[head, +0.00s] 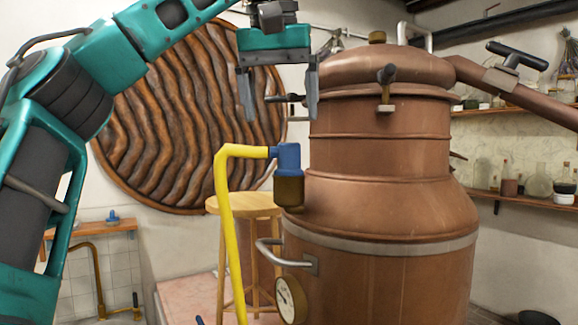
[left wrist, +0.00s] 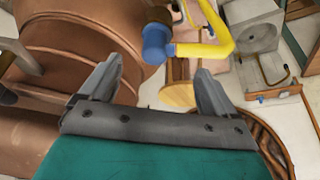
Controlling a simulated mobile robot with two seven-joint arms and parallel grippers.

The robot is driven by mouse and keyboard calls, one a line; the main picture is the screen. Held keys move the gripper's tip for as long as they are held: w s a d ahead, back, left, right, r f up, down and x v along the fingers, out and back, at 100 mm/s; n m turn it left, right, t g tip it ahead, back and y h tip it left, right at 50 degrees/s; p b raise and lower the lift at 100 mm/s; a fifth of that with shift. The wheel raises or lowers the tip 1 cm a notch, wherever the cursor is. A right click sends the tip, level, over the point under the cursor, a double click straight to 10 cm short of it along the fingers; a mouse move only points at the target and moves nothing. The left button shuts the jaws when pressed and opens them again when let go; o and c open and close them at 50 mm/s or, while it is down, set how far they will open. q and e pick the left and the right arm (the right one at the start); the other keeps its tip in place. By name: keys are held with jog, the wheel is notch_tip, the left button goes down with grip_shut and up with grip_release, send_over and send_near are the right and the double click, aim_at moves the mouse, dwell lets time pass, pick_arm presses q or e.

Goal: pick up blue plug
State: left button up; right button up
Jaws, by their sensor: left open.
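The blue plug (head: 288,158) is a blue elbow-shaped fitting on a dark brass collar at the left side of the copper still (head: 385,190). A yellow pipe (head: 228,215) runs from it to the left and down. My left gripper (head: 280,112) is open and empty, pointing down above the plug, its fingers spread to either side and apart from it. In the left wrist view the plug (left wrist: 156,45) lies beyond the fingertips, between them. My right gripper is in neither view.
A round wooden stool (head: 243,206) stands behind the pipe. The still's lid clamp (head: 386,78) is close to the right of my left gripper. A large wavy wooden disc (head: 180,125) leans at the wall. A small blue object (head: 113,216) sits on a low shelf at left.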

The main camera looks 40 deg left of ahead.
aim_at(284, 144)
pick_arm(q)
jog(key=shift+w+a+x, duration=0.15)
jog(key=shift+x, duration=1.8)
jog(key=shift+w+a+x, duration=0.1)
jog(key=shift+a+x, duration=0.05)
jog(key=shift+x, duration=1.75)
jog(key=shift+r, duration=0.2)
jog(key=shift+c, duration=0.4)
jog(key=c, duration=1.2)
jog(key=shift+o, duration=0.2)
jog(key=shift+r, duration=0.1)
